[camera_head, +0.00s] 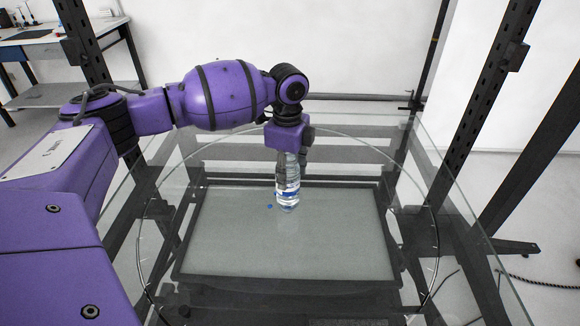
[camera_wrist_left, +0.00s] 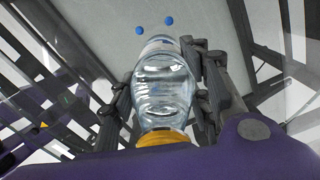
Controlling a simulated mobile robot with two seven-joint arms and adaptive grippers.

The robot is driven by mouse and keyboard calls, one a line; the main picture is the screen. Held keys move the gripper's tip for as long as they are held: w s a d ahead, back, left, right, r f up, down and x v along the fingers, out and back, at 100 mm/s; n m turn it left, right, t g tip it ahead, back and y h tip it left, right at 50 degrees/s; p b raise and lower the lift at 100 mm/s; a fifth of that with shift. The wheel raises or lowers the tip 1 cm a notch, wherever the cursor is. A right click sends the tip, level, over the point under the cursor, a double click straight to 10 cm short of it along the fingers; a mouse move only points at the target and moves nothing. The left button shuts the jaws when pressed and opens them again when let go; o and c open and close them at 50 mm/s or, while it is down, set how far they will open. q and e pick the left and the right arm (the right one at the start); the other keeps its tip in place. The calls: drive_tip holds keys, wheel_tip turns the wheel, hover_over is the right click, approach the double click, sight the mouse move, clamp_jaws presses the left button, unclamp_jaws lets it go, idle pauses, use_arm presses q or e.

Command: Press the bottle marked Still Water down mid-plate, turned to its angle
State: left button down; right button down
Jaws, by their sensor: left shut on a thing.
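The clear water bottle (camera_head: 288,182) has a blue and white band; any writing on it is too small to read. My left gripper (camera_head: 291,152) is shut on its upper part from above, and the bottle hangs roughly upright below it. In the left wrist view the clear bottle (camera_wrist_left: 163,82) sits between the fingers (camera_wrist_left: 160,98), with an orange-yellow cap close to the palm. The round glass plate (camera_head: 300,250) lies below, with tick marks along its rim. The bottle's base is over the rear half of the plate; I cannot tell whether it touches. My right gripper is out of view.
Blue dots (camera_head: 269,206) mark the plate beside the bottle's base; two blue dots (camera_wrist_left: 139,30) also show in the wrist view. Dark upright posts (camera_head: 490,100) stand around the glass table. The front and right of the plate are clear.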

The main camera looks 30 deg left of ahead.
use_arm(q)
drive_tip(key=shift+s+f, duration=0.1)
drive_tip(key=shift+f, duration=0.2)
drive_tip(key=c, duration=0.8)
unclamp_jaws()
drive_tip(key=shift+c, duration=0.2)
wheel_tip(320, 180, up, 12)
drive_tip(key=shift+d+r, duration=0.1)
drive_tip(key=shift+r, duration=0.1)
